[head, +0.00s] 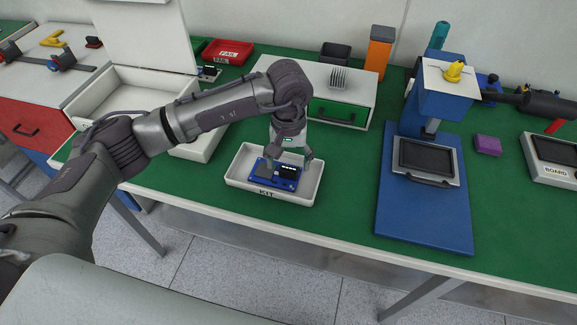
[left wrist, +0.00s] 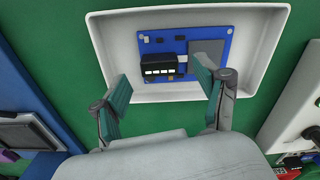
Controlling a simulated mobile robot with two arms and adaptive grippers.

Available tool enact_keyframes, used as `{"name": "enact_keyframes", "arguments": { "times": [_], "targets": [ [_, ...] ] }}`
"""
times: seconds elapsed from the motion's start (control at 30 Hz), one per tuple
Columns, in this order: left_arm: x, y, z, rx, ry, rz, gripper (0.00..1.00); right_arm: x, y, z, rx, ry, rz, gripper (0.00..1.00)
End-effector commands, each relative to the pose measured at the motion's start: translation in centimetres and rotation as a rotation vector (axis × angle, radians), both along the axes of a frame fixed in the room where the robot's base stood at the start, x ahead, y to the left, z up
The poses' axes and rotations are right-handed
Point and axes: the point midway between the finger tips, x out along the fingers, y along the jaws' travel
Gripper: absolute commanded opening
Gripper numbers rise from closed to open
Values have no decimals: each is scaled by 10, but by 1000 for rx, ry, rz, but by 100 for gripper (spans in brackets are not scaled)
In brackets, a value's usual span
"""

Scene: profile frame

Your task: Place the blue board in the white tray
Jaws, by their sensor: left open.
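The blue board (head: 285,183), with dark and white parts on it, lies in the white tray (head: 264,195) marked KIT. In the left wrist view the board (left wrist: 158,43) lies on the floor of the tray (left wrist: 262,60), inside its walls. My left gripper (head: 287,163) is just above the board, pointing down. In the left wrist view its fingers (left wrist: 163,78) are spread apart with nothing clasped between them. The fingers hide a little of the board. My right gripper does not show in the views.
A blue press stand (head: 423,225) is right of the tray. A white drawer unit (head: 351,91) with a green front stands behind, beside an orange box (head: 378,55). A white open-lidded case (head: 105,92) is at left. Green table (head: 340,205) is bare between tray and stand.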

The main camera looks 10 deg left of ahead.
Motion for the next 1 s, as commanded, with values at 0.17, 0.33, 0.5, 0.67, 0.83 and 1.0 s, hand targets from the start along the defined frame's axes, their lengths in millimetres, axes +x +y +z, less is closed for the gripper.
{"name": "enact_keyframes", "arguments": {
  "times": [0.17,0.33,0.5,0.67,0.83,1.0],
  "targets": [
    [2,0,40,-1,-7,-1,73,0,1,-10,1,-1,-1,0],
    [1,0,72,0,-5,0,73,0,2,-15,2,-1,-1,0],
    [0,0,90,-1,-1,-1,73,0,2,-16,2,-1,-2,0],
    [0,0,95,-1,-1,0,73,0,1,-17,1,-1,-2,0],
    [0,0,95,-1,-1,0,73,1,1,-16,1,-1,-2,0],
    [0,0,95,-1,-1,0,73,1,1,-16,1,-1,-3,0]
  ]
}}
